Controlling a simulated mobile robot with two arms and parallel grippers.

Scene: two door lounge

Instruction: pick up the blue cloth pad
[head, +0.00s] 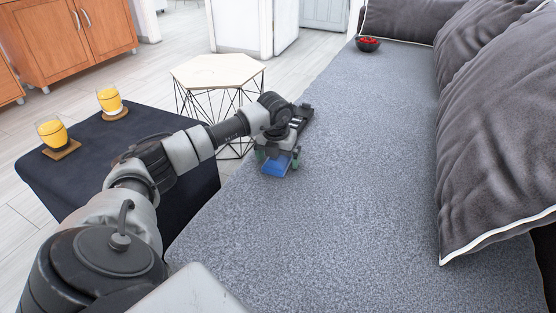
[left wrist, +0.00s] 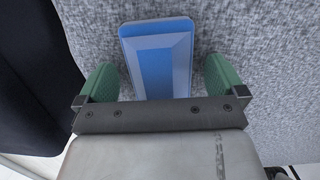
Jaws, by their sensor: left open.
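The blue cloth pad (head: 275,165) lies on the grey sofa seat (head: 350,210), near its left edge. It also shows in the left wrist view (left wrist: 160,50), where it reaches down between the two green fingers. My left gripper (head: 277,157) is over the pad. In the left wrist view my left gripper (left wrist: 160,82) is open, with a finger on each side of the pad and a gap to it on both sides. The pad's near end is hidden behind the gripper's body. My right gripper is not in view.
A dark ottoman (head: 95,140) with two yellow drinks on coasters stands at the left. A hexagonal wire table (head: 215,70) stands behind my arm. Grey cushions (head: 500,120) line the sofa's right side. A bowl of red things (head: 368,44) sits far back. The middle seat is clear.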

